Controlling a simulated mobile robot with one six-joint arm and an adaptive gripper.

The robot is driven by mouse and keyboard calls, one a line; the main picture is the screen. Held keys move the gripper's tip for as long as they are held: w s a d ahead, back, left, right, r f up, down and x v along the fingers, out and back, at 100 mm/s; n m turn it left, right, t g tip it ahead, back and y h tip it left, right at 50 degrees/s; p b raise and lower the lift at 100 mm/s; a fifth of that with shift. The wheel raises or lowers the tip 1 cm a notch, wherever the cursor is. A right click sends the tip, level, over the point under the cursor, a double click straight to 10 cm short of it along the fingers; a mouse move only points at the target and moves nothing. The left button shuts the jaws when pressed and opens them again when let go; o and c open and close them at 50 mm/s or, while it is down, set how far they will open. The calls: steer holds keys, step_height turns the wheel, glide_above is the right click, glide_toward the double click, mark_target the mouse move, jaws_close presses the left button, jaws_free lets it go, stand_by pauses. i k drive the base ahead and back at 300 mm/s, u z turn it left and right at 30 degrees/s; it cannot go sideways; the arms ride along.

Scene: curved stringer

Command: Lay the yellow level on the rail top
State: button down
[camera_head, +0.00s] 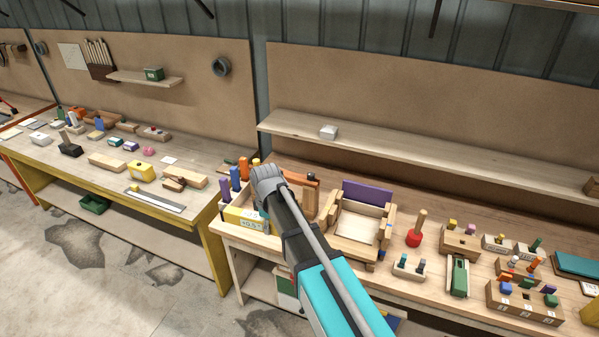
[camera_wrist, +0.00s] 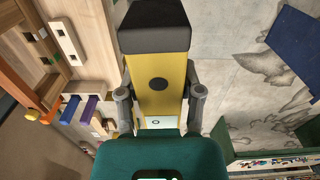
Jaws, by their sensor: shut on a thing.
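The yellow level is a thick bar with a black end cap and a dark round spot on its face; it fills the middle of the wrist view (camera_wrist: 158,70). My gripper (camera_wrist: 160,95) is shut on it, one finger along each side. In the head view my gripper (camera_head: 262,190) is over the left end of the right-hand bench. A yellow piece with a white marked label, likely the level (camera_head: 236,215), shows just below it at the bench's front edge. I cannot tell which wooden part is the rail, nor whether the level touches anything.
Upright blue, purple and orange pegs (camera_head: 236,178) stand close behind my gripper. A small wooden chair-like piece with a purple back (camera_head: 367,193) is to the right. A red-based post (camera_head: 415,237) and several pegged blocks stand farther right. Open floor (camera_head: 150,275) lies in front of the benches.

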mark_target(283, 171)
steer(key=z, duration=0.1)
steer(key=i, duration=1)
steer(key=z, duration=0.05)
